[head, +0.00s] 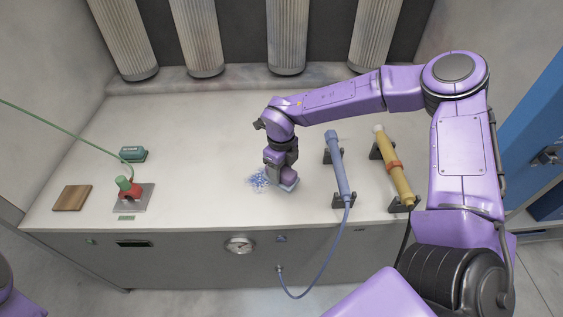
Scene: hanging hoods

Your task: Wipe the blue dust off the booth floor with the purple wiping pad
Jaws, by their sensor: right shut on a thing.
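The blue dust (257,179) is a small speckled patch on the pale booth floor (220,150), near its front edge. My right gripper (282,172) points down just right of the dust and is shut on the purple wiping pad (288,184). The pad is low at the floor, its left side close to the dust; I cannot tell if it touches the floor. The gripper hides part of the pad and perhaps some dust. My left gripper is not in view.
A blue cylinder tool (340,167) with a hose and a yellow one (394,168) rest on stands at right. At left are a red-and-green tool (128,187), a teal block (132,154) and a wooden block (72,197). Pleated filters (287,40) hang behind.

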